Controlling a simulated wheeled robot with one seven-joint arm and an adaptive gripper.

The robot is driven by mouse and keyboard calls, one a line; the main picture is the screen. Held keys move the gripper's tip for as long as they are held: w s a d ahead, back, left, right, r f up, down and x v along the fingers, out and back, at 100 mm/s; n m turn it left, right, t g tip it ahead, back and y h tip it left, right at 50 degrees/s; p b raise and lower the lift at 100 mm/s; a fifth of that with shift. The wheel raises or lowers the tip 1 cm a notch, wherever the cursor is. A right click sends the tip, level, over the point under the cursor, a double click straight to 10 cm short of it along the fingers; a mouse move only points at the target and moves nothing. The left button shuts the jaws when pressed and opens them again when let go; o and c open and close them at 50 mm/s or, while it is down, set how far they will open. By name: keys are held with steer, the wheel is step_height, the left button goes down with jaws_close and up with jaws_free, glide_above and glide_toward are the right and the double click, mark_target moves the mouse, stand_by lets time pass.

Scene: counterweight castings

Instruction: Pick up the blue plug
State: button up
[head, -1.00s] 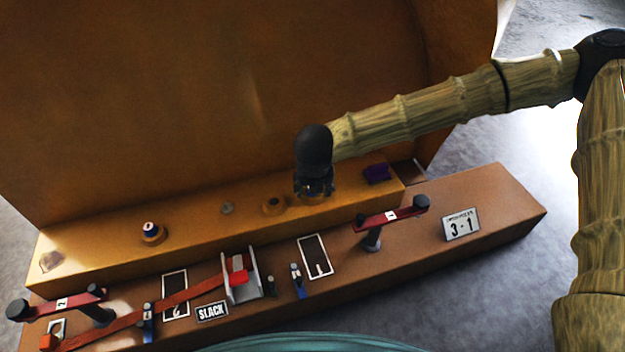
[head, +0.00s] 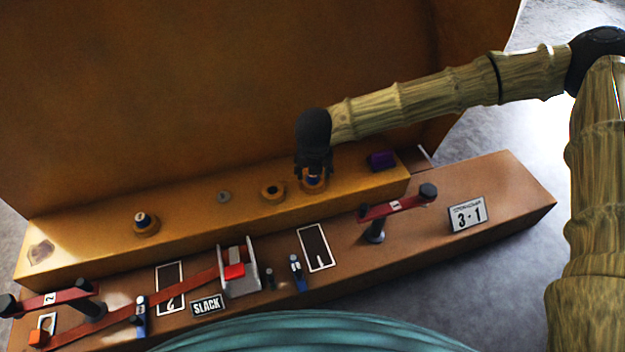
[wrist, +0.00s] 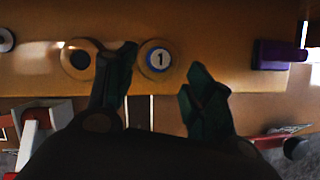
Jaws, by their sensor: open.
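A blue plug (wrist: 158,59) with a white top marked 1 sits in a round seat on the orange ledge.
The large orange wall rises behind. In front, a lower brown beam (head: 495,195) carries red levers (head: 397,207) and a grey bracket (head: 240,272).

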mark_target(313, 179)
steer(key=shift+b+x, duration=1.95)
steer(key=shift+x, duration=0.55)
steer(key=shift+c, duration=0.4)
steer(key=c, duration=0.9)
